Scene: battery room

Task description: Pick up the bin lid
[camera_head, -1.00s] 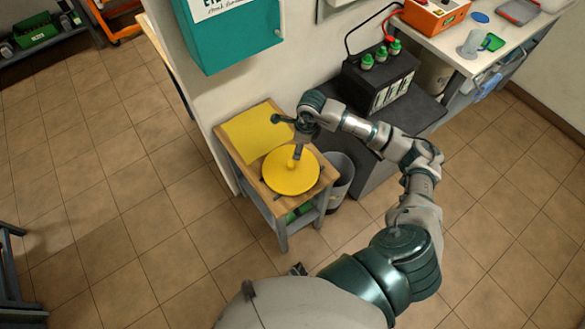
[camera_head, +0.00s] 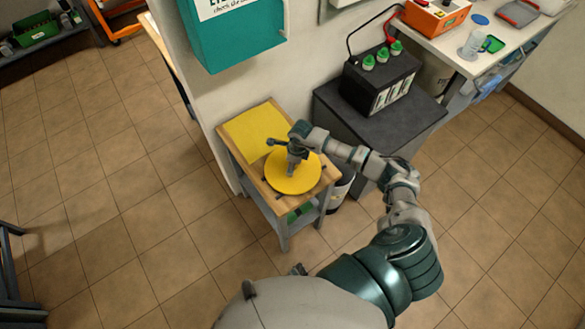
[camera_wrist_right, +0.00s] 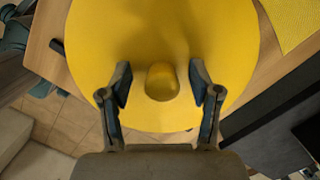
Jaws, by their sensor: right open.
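The round yellow bin lid (camera_head: 304,183) lies on the small wooden-topped table. In the right wrist view the lid (camera_wrist_right: 155,40) fills the upper middle, with its yellow knob (camera_wrist_right: 162,82) standing up. My right gripper (camera_head: 292,172) is over the lid, pointing down. In the right wrist view its open fingers (camera_wrist_right: 161,90) are on either side of the knob, with a gap on each side. In the head view the gripper hides the knob. My left gripper is not in view.
A yellow mat (camera_head: 254,132) lies behind the lid on the table (camera_head: 240,167). A bin (camera_head: 340,190) stands right of the table, partly hidden by my arm. A black battery (camera_head: 380,80) sits on a dark cabinet (camera_head: 415,112). A teal wall box (camera_head: 235,35) hangs above.

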